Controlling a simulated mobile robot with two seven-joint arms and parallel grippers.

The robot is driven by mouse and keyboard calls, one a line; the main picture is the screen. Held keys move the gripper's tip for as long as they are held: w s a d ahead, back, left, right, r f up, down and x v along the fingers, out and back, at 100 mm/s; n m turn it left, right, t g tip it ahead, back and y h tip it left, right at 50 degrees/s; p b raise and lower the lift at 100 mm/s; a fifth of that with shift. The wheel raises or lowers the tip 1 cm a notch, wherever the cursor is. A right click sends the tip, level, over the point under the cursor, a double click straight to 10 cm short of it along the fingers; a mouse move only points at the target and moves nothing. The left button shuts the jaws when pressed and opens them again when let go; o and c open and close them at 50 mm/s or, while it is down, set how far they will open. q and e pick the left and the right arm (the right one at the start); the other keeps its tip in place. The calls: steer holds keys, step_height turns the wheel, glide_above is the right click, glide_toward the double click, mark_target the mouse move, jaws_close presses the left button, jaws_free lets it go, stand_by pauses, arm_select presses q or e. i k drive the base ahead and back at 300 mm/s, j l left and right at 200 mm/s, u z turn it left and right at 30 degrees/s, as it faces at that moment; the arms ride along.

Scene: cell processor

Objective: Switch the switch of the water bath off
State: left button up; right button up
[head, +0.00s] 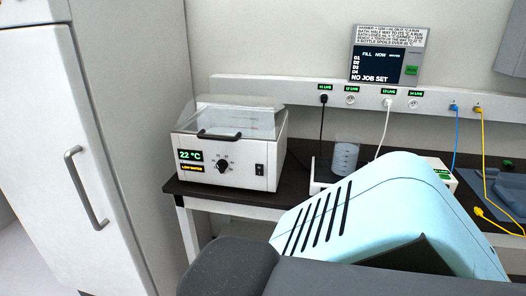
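The water bath (226,160) is a white box with a clear, sloped lid (235,117) that looks closed, standing on the dark bench at left centre. Its front shows a green 22 °C display (190,155), an orange low-water label (191,168) and a black round knob (221,164). The small black switch (259,169) is at the right end of the front panel. It is too small to tell which way it is set. Neither gripper's fingertips show. Nothing covers the switch.
A wall rail (289,89) carries sockets with live labels and plugged cables. A beaker (345,157) stands right of the bath. A wall screen (375,68) reads no job set. A tall white cabinet (75,120) stands left. Close pale-blue and dark grey parts hide the bench's front right.

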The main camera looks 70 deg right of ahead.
mark_target(259, 169)
steer(key=z, duration=1.95)
